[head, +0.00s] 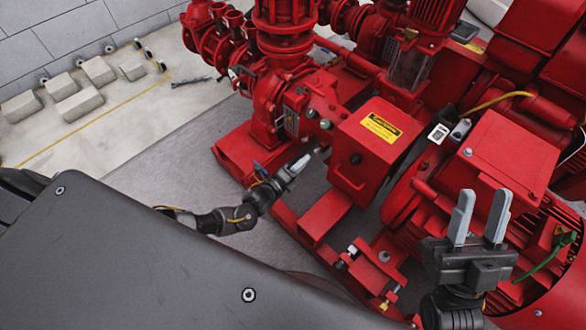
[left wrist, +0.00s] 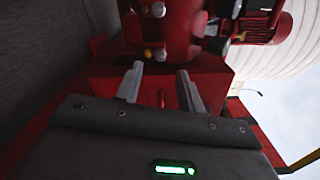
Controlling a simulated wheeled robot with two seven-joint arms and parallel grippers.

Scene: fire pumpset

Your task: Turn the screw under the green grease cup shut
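Small round fittings (head: 325,124) sit on the red pump's bearing housing, just beyond my left gripper (head: 303,162). In the left wrist view my left gripper (left wrist: 160,68) has its two grey fingers apart with nothing between them. Ahead of them are a pale knob (left wrist: 157,9) and a brass-coloured fitting (left wrist: 160,54) on the red housing, clear of the fingers. My right gripper (head: 485,195) is open and empty, fingers pointing up, in front of the red motor.
A red box with a yellow label (head: 382,128) stands right of my left gripper. The red base frame (head: 325,215) runs below it. A green wire (head: 545,262) lies by the motor at the right. Pale blocks (head: 80,104) lie on the floor at left.

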